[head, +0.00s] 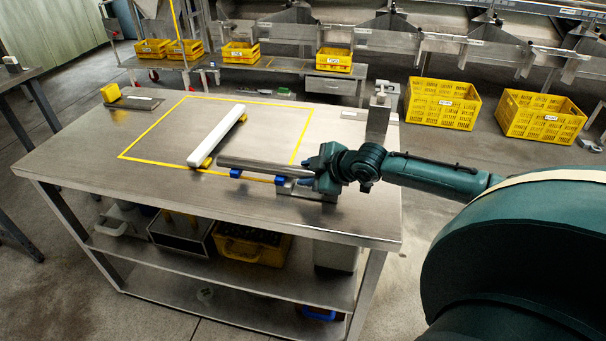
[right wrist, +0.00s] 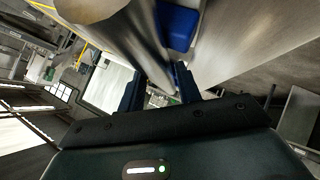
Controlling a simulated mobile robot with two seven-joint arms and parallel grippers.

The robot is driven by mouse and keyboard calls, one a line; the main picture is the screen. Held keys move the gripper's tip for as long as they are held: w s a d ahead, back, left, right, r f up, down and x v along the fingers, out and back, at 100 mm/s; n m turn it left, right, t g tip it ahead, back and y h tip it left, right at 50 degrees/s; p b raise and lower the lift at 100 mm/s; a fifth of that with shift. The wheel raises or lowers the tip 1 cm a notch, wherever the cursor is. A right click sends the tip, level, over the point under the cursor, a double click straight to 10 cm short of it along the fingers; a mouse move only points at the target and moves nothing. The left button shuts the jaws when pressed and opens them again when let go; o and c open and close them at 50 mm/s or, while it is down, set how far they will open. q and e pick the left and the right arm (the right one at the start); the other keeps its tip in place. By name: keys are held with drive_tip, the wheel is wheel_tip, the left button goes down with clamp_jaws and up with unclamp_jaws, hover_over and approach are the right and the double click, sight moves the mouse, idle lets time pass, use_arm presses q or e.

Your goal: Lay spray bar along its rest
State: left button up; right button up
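A grey steel tube, which looks like the spray bar (head: 262,165), lies near the front right of the steel table. Blue blocks (head: 236,173) show along its near side, apparently part of its rest; whether the bar is seated on them cannot be told. My right gripper (head: 316,171) is at the bar's right end. In the right wrist view the bar (right wrist: 125,35) runs down between the fingers (right wrist: 158,88), which appear closed on it, with a blue block (right wrist: 178,25) beside it. My left gripper is not in view.
A long white bar (head: 217,135) on yellow supports lies left of the steel tube, inside a yellow taped outline (head: 150,130). A metal post (head: 379,115) stands at the table's back right corner. A small tray (head: 135,102) sits back left. The table's left front is clear.

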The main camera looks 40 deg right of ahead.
drive_tip(key=shift+x, duration=1.15)
drive_tip(key=shift+c, duration=0.2)
clamp_jaws()
